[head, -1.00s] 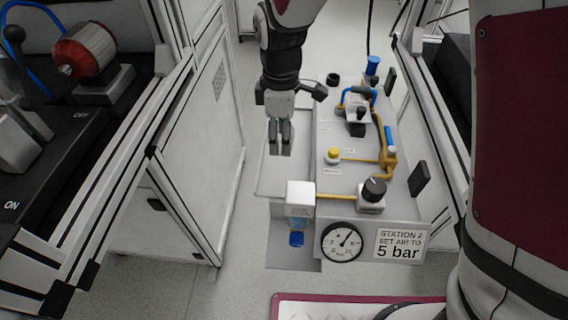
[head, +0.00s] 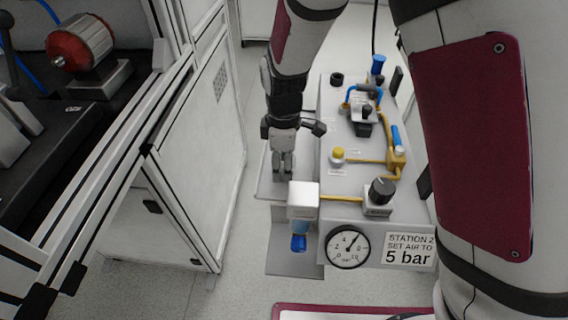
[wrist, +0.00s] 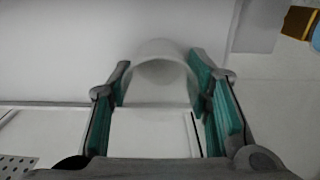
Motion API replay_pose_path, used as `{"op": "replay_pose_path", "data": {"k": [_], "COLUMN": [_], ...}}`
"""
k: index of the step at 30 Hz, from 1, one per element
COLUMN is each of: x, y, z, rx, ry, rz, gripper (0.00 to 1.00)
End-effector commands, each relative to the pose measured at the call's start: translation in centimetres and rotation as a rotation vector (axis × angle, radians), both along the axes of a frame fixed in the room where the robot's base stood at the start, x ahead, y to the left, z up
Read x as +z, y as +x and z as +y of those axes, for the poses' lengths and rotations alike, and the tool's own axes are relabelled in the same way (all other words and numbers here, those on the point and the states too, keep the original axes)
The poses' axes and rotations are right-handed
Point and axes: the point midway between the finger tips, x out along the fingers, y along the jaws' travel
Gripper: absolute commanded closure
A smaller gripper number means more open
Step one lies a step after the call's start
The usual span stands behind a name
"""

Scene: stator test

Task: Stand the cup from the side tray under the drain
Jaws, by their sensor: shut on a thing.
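My gripper (head: 283,170) points down over the side tray (head: 267,188), left of the station panel. In the wrist view my gripper (wrist: 163,105) has its teal-padded fingers on both sides of a pale, translucent cup (wrist: 160,72) and is shut on it. The cup is hard to make out in the head view, hidden by the fingers. The drain (head: 298,243) is the blue knob under the clear bowl of the white filter unit (head: 303,196). A grey plate (head: 290,264) lies below the drain.
The white filter unit stands in front of my gripper. A white cabinet (head: 195,170) stands left, with a floor gap between.

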Motion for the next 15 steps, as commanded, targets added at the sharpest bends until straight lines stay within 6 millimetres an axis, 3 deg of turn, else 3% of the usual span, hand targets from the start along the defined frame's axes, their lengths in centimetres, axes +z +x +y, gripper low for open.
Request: {"op": "replay_pose_path", "data": {"k": [12,13,15], "x": [-0.58,-0.60,-0.52], "y": [0.00,0.00,0.00], "z": [0.00,0.00,0.00], "rx": [-0.001,0.000,0.000], "ry": [0.001,0.001,0.001], "rz": [0.000,0.000,0.000], "gripper": [0.76,0.53,0.37]}}
